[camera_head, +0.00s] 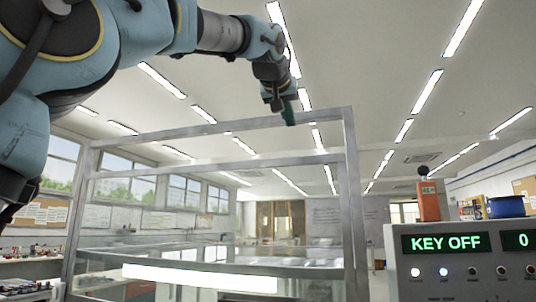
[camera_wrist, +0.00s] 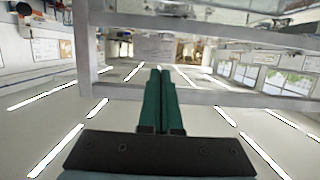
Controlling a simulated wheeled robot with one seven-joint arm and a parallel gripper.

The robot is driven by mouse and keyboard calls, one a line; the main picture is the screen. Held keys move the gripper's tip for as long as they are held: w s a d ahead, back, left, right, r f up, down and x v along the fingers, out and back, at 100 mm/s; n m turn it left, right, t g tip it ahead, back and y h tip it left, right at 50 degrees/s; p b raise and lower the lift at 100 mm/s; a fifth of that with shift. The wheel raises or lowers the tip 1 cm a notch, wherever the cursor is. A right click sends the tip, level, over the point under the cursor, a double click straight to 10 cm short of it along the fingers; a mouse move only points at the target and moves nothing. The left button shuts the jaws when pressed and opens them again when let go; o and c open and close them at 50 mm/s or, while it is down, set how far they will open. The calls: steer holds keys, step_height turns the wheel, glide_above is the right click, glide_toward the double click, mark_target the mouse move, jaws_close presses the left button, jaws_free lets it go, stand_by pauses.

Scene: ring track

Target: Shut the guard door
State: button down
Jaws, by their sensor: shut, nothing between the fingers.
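A grey metal guard frame (camera_head: 352,200) stands in front of me, with posts at left and right and a top rail (camera_head: 230,129). A second crossbar (camera_head: 220,165) runs just below the rail. I cannot tell whether this crossbar belongs to the guard door or how far the door stands open. The frame also shows in the wrist view (camera_wrist: 215,97).
A control box (camera_head: 450,265) at the right reads "KEY OFF" and "0", with lamps and knobs below. A bright light bar (camera_head: 200,276) lies low inside the frame.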

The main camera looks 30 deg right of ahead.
steer(key=r, duration=0.1)
steer(key=p, duration=0.5)
glide_above(301, 278)
steer(key=s+a, duration=0.1)
steer(key=f, duration=0.2)
steer(key=shift+s+a+f, duration=0.1)
steer(key=shift+f, duration=0.95)
steer(key=shift+s+a+f, duration=0.1)
steer(key=shift+f, duration=0.95)
steer(key=shift+f+b, duration=0.1)
steer(key=shift+b, duration=0.2)
step_height(301, 278, down, 34)
steer(key=b, duration=3.4)
steer(key=shift+f, duration=0.2)
